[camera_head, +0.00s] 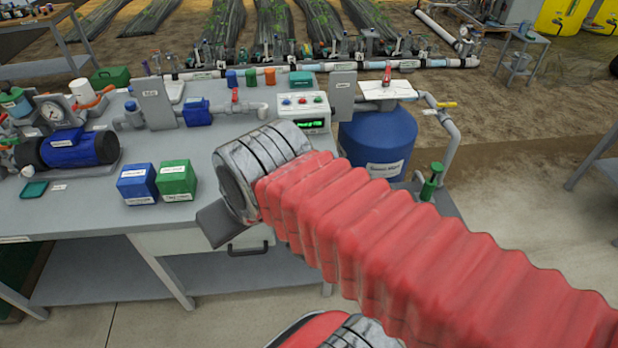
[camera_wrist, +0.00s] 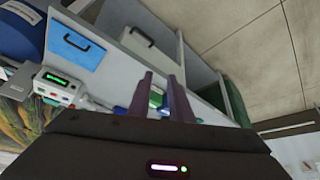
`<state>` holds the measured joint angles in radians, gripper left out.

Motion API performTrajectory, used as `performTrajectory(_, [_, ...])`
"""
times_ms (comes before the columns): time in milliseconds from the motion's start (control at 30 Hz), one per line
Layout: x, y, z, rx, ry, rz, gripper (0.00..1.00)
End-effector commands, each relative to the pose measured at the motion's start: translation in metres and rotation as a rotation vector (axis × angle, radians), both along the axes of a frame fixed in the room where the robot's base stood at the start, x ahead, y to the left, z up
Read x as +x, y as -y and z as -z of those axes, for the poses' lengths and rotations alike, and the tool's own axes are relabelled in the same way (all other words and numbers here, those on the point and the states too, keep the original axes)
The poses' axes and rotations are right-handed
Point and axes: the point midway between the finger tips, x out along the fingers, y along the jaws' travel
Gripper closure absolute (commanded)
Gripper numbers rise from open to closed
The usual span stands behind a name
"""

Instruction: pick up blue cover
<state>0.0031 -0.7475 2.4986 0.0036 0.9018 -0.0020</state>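My gripper (camera_wrist: 161,80) shows in the wrist view as two dark fingers, apart, with nothing held between them. In the head view a small blue labelled box (camera_head: 137,186) stands on the bench left of a green labelled box (camera_head: 176,181). The green box also shows between the fingers in the wrist view (camera_wrist: 157,98). My red-sleeved arm hides the bench's right front.
A drawer with a black handle (camera_head: 248,249) is in the bench front. A blue tank (camera_head: 378,140) stands right of the bench. A panel with a green display (camera_head: 302,111), a blue pump (camera_head: 70,150) and pipes occupy the bench back and left. Floor is clear in front.

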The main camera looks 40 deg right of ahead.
Motion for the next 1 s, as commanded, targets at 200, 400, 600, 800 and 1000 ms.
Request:
performTrajectory(200, [0.004, 0.003, 0.013, 0.050, -0.064, 0.048, 0.81])
performTrajectory(400, [0.012, 0.015, 0.037, 0.171, -0.176, 0.150, 0.81])
performTrajectory(600, [0.022, 0.031, 0.060, 0.332, -0.266, 0.267, 0.81])
performTrajectory(800, [0.035, 0.052, 0.080, 0.511, -0.317, 0.387, 0.81])
performTrajectory(1000, [0.049, 0.081, 0.097, 0.700, -0.327, 0.512, 0.81])
